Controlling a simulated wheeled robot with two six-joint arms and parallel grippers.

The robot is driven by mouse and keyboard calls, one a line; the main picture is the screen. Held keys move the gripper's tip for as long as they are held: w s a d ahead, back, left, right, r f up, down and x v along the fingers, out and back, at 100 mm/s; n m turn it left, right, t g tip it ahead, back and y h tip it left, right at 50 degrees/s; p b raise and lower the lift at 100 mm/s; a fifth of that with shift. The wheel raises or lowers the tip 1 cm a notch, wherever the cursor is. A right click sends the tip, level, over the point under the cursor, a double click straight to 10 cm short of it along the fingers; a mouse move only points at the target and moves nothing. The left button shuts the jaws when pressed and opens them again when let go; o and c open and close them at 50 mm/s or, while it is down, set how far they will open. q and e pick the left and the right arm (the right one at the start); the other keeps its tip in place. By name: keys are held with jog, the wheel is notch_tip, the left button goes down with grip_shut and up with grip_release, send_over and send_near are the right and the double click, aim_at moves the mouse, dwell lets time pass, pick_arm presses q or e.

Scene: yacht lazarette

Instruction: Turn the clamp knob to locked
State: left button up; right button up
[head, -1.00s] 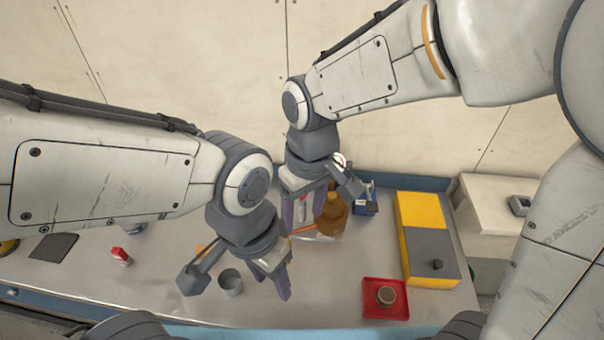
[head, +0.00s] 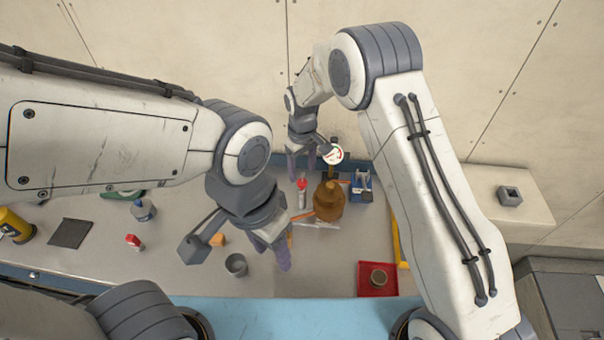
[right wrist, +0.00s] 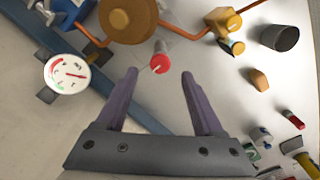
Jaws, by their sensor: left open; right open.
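No part is clearly marked as the clamp knob. A small red-ended cylinder (head: 302,187) stands near the back of the bench beside a brown rounded body (head: 329,200). In the right wrist view the red end (right wrist: 160,64) lies just beyond and between my open fingertips, apart from them. My right gripper (head: 301,166) is open and empty at the back of the bench; it also shows in the right wrist view (right wrist: 159,76). My left gripper (head: 277,248) is open and empty, pointing down over the bench near a grey cup (head: 236,265).
A round dial gauge (head: 333,154) and a blue fitting (head: 362,188) stand close to the right gripper. Copper-coloured pipe (right wrist: 183,33) runs past the brown body. A red tray (head: 366,277) holds a round piece. A dark mat (head: 70,233) and a bottle (head: 142,210) are left.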

aim_at(302, 181)
jog(key=shift+f+p, duration=0.6)
jog(key=shift+f, duration=1.55)
grip_shut()
